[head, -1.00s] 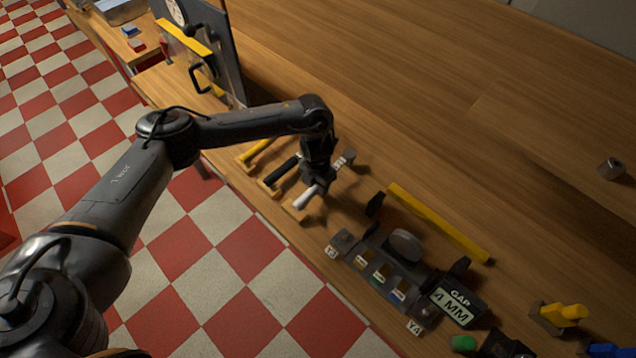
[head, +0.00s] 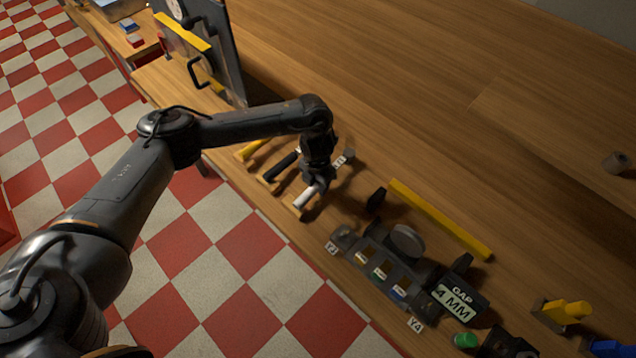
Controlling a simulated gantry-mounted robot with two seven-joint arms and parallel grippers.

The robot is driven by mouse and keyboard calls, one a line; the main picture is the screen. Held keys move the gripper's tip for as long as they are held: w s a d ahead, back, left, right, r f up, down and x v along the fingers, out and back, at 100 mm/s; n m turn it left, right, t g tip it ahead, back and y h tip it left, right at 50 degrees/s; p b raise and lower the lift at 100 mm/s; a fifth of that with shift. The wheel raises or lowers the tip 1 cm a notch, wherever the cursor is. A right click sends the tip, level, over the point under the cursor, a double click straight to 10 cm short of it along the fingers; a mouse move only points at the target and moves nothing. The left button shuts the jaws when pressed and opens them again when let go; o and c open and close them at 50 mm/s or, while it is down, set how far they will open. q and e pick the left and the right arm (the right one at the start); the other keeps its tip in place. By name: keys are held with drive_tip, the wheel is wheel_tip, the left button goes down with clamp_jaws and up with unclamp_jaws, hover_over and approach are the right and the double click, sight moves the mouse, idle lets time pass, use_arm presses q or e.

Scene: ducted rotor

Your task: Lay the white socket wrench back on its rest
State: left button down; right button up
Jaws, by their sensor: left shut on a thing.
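The white socket wrench (head: 305,198) is at the near edge of the bench, with its white handle pointing toward the edge. My left gripper (head: 317,183) points down and is shut on it. The wrench's handle end is over or on a small wooden rest (head: 294,211); I cannot tell whether it touches. The far end of the wrench is partly hidden by my gripper. My right gripper is not in view.
A black-handled tool (head: 283,166) and a yellow-handled tool (head: 250,149) lie on rests to the left. A dark fixture (head: 385,265) with coloured tabs and a gap display (head: 456,301) stand to the right. A yellow bar (head: 440,219) lies behind. The bench beyond is largely clear.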

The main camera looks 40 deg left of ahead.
use_arm(q)
drive_tip(key=shift+f, duration=0.1)
drive_tip(key=c, duration=0.8)
unclamp_jaws()
drive_tip(key=shift+o, duration=0.8)
